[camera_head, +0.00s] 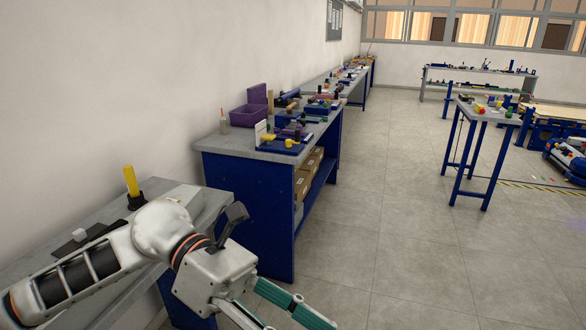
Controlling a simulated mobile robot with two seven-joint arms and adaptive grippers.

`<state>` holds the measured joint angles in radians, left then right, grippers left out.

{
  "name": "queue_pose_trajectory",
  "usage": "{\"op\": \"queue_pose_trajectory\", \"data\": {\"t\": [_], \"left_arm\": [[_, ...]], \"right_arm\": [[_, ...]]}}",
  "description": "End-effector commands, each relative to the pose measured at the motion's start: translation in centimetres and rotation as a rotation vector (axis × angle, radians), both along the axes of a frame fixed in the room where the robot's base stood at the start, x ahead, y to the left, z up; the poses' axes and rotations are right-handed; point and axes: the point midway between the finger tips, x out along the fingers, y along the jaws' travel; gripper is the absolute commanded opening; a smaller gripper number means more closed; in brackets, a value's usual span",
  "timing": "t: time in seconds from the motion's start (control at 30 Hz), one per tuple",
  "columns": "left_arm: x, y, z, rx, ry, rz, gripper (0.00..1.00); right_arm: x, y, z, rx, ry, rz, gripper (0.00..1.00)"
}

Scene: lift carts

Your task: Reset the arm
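My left arm comes in from the lower left, and its white-grey wrist reaches the bottom middle of the head view. My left gripper (288,321) points down and to the right, with teal pads on its fingers. The two fingers stand apart with floor visible between them, so it is open, and nothing shows between them. One finger is partly cut off by the lower picture edge. My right gripper is not in view.
A grey bench (205,214) with a yellow-topped tool (131,181) lies beside and behind my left arm. A long blue workbench (262,210) carries a purple bin (248,117). A blue-legged table (487,115) stands at right. The floor between is clear.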

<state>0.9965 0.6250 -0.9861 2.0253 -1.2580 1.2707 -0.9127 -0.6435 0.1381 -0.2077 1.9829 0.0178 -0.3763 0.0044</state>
Motion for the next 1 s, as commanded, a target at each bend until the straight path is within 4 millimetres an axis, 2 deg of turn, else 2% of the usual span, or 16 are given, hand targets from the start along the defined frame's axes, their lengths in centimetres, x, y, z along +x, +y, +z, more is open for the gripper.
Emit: {"op": "queue_pose_trajectory", "data": {"t": [0.1,0.17,0.3,0.43,0.53,0.67,0.77,0.8,0.87,0.9,0.97,1.0], "left_arm": [[0.5,-2.0,1.8,-0.147,0.231,0.094,0.41],[1.4,-2.5,2.7,-0.216,0.347,0.147,0.41],[4.4,-2.7,3.9,-0.363,0.64,0.281,0.41],[8.3,-1.5,3.2,-0.485,0.928,0.419,0.41],[11.5,0.2,1.1,-0.569,1.158,0.534,0.41],[14.9,3.2,-3.8,-0.668,1.465,0.692,0.41],[16.7,6.1,-9.0,-0.737,1.705,0.822,0.41],[17.0,7.3,-11.4,-0.763,1.801,0.875,0.41],[17.0,9.2,-15.4,-0.801,1.945,0.958,0.41],[16.7,10.5,-18.2,-0.825,2.041,1.015,0.41],[15.8,12.4,-22.3,-0.859,2.178,1.098,0.41],[14.9,13.6,-25.0,-0.88,2.264,1.153,0.41]], "right_arm": [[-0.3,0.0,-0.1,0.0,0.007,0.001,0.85],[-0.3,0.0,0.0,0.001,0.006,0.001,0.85],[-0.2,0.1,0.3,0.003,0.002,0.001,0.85],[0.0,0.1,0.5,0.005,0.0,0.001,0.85],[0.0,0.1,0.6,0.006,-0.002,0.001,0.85],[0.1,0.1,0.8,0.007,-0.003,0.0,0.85],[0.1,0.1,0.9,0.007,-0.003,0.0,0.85],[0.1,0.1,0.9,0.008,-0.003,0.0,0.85],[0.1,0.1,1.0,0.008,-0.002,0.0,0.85],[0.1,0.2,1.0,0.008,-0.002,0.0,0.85],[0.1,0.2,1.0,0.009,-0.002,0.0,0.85],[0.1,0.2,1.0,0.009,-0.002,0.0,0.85]]}}
